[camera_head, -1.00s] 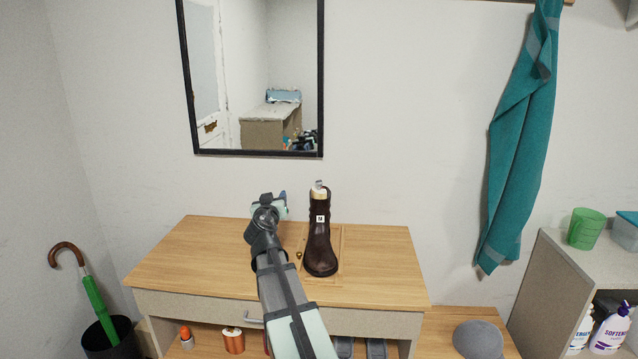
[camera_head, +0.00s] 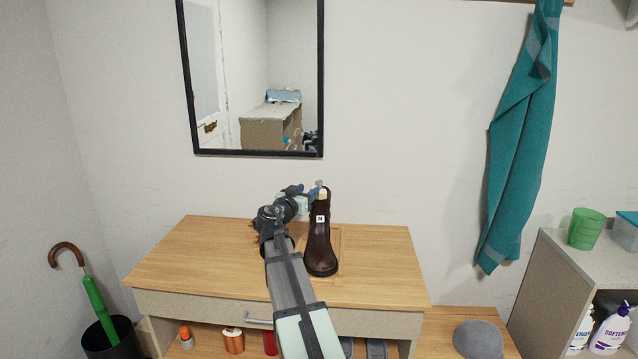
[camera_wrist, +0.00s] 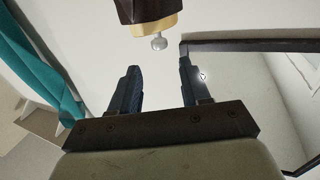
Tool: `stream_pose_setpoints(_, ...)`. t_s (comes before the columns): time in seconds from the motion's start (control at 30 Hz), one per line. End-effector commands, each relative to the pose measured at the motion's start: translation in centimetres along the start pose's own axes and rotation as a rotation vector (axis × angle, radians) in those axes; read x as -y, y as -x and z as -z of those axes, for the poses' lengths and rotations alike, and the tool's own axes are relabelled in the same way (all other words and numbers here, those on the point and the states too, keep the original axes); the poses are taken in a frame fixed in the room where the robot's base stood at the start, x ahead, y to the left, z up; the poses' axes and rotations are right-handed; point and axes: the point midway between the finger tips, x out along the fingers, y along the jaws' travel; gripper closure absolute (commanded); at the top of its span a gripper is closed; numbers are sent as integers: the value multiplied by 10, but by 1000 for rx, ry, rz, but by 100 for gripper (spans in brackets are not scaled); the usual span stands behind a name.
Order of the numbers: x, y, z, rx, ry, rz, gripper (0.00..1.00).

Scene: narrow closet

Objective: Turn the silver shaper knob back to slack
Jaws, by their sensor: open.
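A dark brown boot (camera_head: 319,252) stands upright on the wooden dresser top, with a small white label on its shaft. A pale wooden shaper (camera_wrist: 157,25) sticks out of the boot's top. The small silver knob (camera_wrist: 159,43) is at the shaper's end; it also shows at the boot's top in the head view (camera_head: 319,183). My gripper (camera_wrist: 160,77) is open, its two dark fingers apart. The knob appears beyond the fingertips, roughly centred between them, with nothing held. In the head view my gripper (camera_head: 311,191) is just left of the knob, at about its height.
The boot stands on a wooden board (camera_head: 345,240) on the dresser (camera_head: 385,270). A black-framed mirror (camera_head: 253,154) hangs on the wall behind. A teal towel (camera_head: 520,140) hangs at right. The dresser top right of the boot is clear.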

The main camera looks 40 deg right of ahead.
Motion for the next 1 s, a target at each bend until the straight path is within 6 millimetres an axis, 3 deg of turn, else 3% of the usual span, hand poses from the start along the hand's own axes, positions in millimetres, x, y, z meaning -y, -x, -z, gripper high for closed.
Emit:
stream_pose_setpoints(0.2,1,-43,0,1,1,-2,53)
stream_pose_setpoints(0.5,1,-82,0,1,0,-1,53)
stream_pose_setpoints(1.0,0,-93,0,0,0,1,53)
